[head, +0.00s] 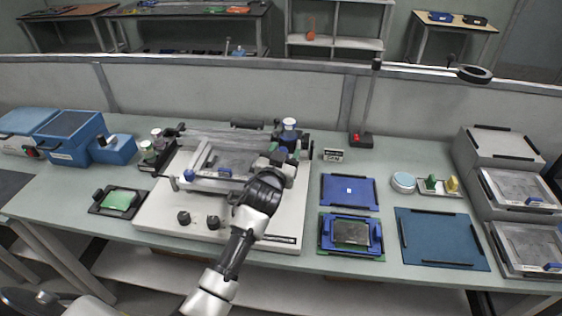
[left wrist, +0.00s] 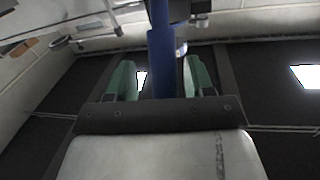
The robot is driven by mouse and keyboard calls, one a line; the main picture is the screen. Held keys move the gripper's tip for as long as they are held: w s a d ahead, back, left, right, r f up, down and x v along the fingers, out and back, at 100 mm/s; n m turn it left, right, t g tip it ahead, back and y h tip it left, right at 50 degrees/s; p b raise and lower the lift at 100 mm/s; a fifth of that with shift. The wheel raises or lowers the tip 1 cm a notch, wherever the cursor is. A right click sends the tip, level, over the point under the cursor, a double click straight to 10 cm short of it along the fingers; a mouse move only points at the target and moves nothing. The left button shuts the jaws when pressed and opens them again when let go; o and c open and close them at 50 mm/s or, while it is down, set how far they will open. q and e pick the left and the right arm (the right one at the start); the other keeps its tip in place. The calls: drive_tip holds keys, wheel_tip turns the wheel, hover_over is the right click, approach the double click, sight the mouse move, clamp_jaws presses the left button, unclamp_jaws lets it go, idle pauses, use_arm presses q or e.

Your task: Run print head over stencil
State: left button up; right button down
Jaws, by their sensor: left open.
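The stencil printer's white base (head: 150,215) stands in the middle of the bench. Its framed grey stencil (head: 232,162) lies on top, partly hidden by my arm. The print head seems to be the bar across the printer, with a blue upright handle with a white cap (head: 289,128) at its right end. My left gripper (head: 288,151) is at this handle, green fingers apart. In the left wrist view the blue post (left wrist: 162,60) stands between the open green fingers (left wrist: 160,80), with a gap on the left; contact on the right cannot be told. My right gripper is not in view.
A blue tray (head: 348,191) and a blue fixture with a dark board (head: 351,234) lie right of the printer. A blue mat (head: 440,239) lies farther right. A magnifier stand (head: 362,139) rises behind. Blue boxes (head: 70,137) stand at left.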

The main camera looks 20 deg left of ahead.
use_arm(q)
drive_tip(key=s+d+b, duration=0.1)
drive_tip(key=s, duration=0.9)
drive_tip(key=shift+s+b, duration=0.2)
drive_tip(key=shift+b, duration=0.1)
